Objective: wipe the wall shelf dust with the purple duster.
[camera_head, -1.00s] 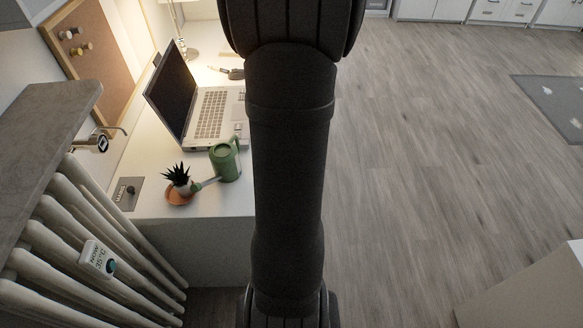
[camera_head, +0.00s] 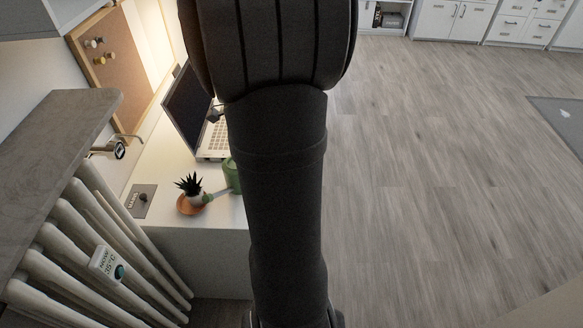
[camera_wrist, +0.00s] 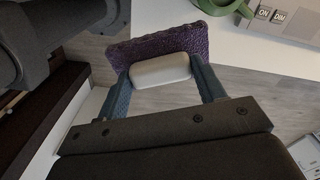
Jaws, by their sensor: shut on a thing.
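In the wrist view my gripper (camera_wrist: 160,75) is shut on the white handle of the purple duster (camera_wrist: 165,45). The duster's woven purple pad lies beyond the fingertips, over the desk edge and floor in the picture. A grey-white slab at the top left of the head view (camera_head: 45,18) looks like the underside of the wall shelf, above the corkboard. Its top is out of view, and I see no dust. In the head view my arm hides the gripper and duster.
The white desk (camera_head: 200,232) holds a laptop (camera_head: 190,110), a potted plant (camera_head: 188,190) and a green watering can (camera_head: 232,175), partly behind my arm. A radiator (camera_head: 75,240) under a grey ledge (camera_head: 55,140) stands at left. The floor at right (camera_head: 440,190) is open.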

